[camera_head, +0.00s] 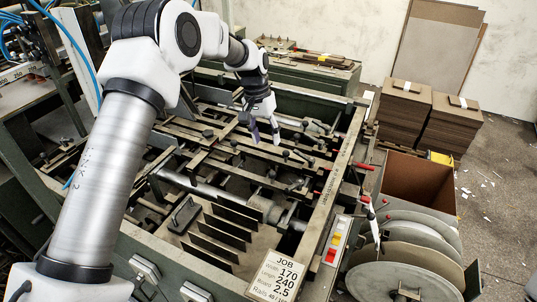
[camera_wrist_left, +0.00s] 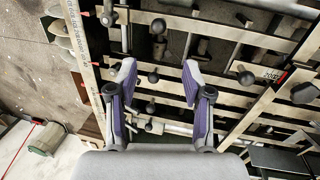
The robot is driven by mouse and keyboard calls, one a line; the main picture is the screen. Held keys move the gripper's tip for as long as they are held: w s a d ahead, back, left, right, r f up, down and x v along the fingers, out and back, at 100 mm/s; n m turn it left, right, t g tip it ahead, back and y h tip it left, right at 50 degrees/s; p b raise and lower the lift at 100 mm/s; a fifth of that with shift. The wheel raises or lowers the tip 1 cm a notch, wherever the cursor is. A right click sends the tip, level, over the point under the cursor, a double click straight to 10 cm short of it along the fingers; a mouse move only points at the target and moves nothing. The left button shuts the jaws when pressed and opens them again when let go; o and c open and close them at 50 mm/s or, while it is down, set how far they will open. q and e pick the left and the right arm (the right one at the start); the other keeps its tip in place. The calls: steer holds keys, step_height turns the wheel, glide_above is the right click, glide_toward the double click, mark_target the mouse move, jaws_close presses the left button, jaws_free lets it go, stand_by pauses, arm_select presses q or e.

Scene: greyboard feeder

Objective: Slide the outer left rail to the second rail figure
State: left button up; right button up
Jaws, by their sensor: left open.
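The feeder (camera_head: 340,180) is a green machine frame with several flat metal rails and crossbars carrying black knobs. My left gripper (camera_head: 265,136) is open and empty above these bars, fingers pointing down. In the left wrist view its two purple fingertips (camera_wrist_left: 158,72) are apart, with a black knob (camera_wrist_left: 153,77) showing between them; I cannot tell how far below it lies. Several pale bars (camera_wrist_left: 230,82) cross that view. I cannot tell which is the outer left rail. A job card (camera_head: 277,274) at the front reads width 170, length 240, board 2.5 and a rails line, its end too small to read.
A scale strip (camera_head: 325,205) runs along the feeder's right side. Right of it are red-handled levers (camera_head: 364,166), a button panel (camera_head: 336,240), round discs (camera_head: 405,268) and an open brown bin (camera_head: 418,185). Board stacks (camera_head: 403,105) stand behind. Upright dark plates (camera_head: 220,232) stand at the front.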

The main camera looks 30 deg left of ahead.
mark_target(271, 172)
arm_select(q)
steer(key=f+n+b, duration=0.2)
steer(key=f+n, duration=0.1)
steer(key=d+f+n+t+b, duration=0.1)
steer(key=f+n+b, duration=0.1)
steer(key=f+n, duration=0.2)
steer(key=s+d+f+n+t+y+b, duration=0.1)
steer(key=f+n+b, duration=0.1)
steer(key=f+n, duration=0.1)
steer(key=shift+d+f+n, duration=0.25)
steer(key=shift+f+n, duration=0.05)
steer(key=shift+f, duration=0.35)
steer(key=shift+s, duration=0.1)
steer(key=shift+c, duration=0.3)
